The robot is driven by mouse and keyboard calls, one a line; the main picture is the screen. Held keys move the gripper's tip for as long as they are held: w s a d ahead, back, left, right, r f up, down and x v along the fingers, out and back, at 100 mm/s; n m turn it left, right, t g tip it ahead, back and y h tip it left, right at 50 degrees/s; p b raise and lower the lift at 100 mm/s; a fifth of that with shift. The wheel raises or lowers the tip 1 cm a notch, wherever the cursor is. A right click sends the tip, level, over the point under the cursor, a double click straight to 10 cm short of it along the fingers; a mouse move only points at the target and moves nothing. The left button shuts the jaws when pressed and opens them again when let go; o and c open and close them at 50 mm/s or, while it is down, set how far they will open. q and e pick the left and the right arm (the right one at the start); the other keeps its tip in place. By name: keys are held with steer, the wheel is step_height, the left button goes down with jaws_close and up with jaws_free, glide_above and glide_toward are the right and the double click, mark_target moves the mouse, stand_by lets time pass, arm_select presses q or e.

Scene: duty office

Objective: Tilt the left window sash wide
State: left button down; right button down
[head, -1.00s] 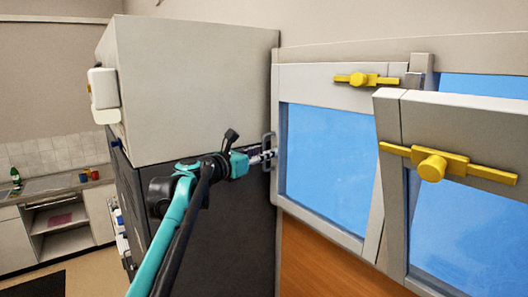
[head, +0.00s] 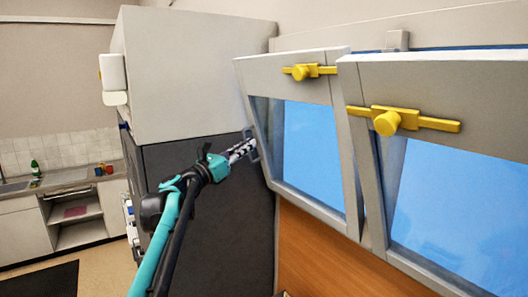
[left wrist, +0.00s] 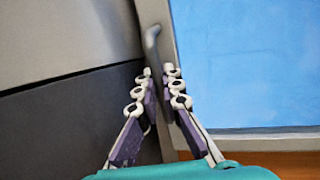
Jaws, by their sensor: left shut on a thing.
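The left window sash (head: 262,77) has a light grey frame and blue glass. It leans out at the top, away from the window frame, with a gap showing along its left side. A yellow latch (head: 301,72) sits on its top rail. My left gripper (head: 248,146) is shut on the grey handle (head: 251,152) at the sash's left edge. In the left wrist view, the fingers (left wrist: 158,84) close around the handle, whose upper end (left wrist: 151,42) shows above them. My right gripper is not in view.
The right sash (head: 430,82) also leans out at the top, close beside the left one, with its own yellow latch (head: 387,122). A tall grey and dark cabinet (head: 200,75) stands just left of the window. A kitchen counter (head: 75,180) is far left.

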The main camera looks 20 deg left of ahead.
arm_select(q)
steer(key=shift+s+a+f+t+h+b, duration=0.3)
steer(key=shift+s+a+f+t+b, duration=0.2)
steer(key=shift+s+f+t+b, duration=0.2)
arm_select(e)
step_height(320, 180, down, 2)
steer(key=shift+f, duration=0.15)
arm_select(q)
steer(key=c, duration=1.6)
jaws_free()
steer(key=shift+w, duration=0.1)
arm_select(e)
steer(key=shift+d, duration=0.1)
arm_select(q)
steer(key=v, duration=1.2)
